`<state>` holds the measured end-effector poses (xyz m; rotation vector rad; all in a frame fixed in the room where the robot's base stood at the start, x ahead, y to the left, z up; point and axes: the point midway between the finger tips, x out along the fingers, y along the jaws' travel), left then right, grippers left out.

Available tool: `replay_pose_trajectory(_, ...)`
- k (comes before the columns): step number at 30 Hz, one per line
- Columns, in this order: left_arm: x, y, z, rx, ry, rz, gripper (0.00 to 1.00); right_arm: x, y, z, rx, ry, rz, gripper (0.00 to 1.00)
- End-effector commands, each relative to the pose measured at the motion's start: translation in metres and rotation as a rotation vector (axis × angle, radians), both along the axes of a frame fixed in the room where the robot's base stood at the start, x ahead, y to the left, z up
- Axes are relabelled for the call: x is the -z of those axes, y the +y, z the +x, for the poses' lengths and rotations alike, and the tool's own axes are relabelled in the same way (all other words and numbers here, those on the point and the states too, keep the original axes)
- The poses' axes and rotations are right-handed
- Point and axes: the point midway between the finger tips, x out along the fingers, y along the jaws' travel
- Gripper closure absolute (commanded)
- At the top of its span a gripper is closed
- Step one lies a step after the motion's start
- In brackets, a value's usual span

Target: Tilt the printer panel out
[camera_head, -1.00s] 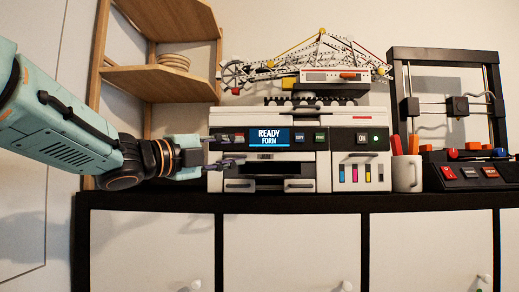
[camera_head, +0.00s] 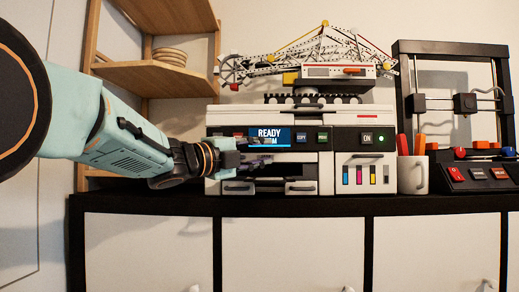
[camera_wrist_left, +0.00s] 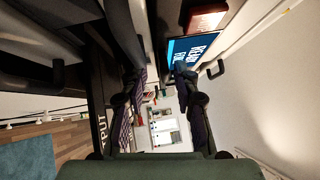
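The white printer (camera_head: 300,115) stands on the black-topped cabinet, with a dark panel strip across its front. The strip carries a blue "READY" screen (camera_head: 287,134) and small buttons; it looks upright. My left gripper (camera_head: 264,152) is in front of the printer, just below the screen, and its fingers cover part of the screen's lower text. In the left wrist view the two fingers (camera_wrist_left: 160,90) are apart with nothing held between them, and the screen (camera_wrist_left: 195,48) shows beyond the right finger. I cannot tell whether a finger touches the printer. My right gripper is not in view.
A lower drawer handle (camera_head: 238,188) and an ink door (camera_head: 362,172) are on the printer's front. A model crane (camera_head: 320,50) stands on top.

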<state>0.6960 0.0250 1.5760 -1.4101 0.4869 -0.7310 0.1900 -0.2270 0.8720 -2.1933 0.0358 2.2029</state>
Motion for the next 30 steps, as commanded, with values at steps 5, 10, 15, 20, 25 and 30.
replay_pose_trajectory(5,-0.0007,-0.0001,0.0020,-0.004,-0.001,-0.001,0.70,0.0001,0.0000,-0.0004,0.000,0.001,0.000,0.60)
replay_pose_trajectory(10,-0.0004,0.0003,0.0027,-0.004,-0.001,-0.001,0.80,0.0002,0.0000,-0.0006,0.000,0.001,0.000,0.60)
replay_pose_trajectory(15,-0.0003,0.0003,0.0026,-0.004,-0.001,-0.001,0.95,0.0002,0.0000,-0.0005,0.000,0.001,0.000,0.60)
replay_pose_trajectory(20,0.0005,0.0006,0.0028,-0.005,0.001,0.000,1.00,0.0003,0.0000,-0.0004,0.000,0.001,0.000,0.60)
replay_pose_trajectory(25,0.0013,0.0004,0.0027,-0.004,0.001,0.001,1.00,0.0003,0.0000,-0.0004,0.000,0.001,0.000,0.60)
replay_pose_trajectory(30,0.0019,0.0000,0.0025,-0.002,0.001,0.002,1.00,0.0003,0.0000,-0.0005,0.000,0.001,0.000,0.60)
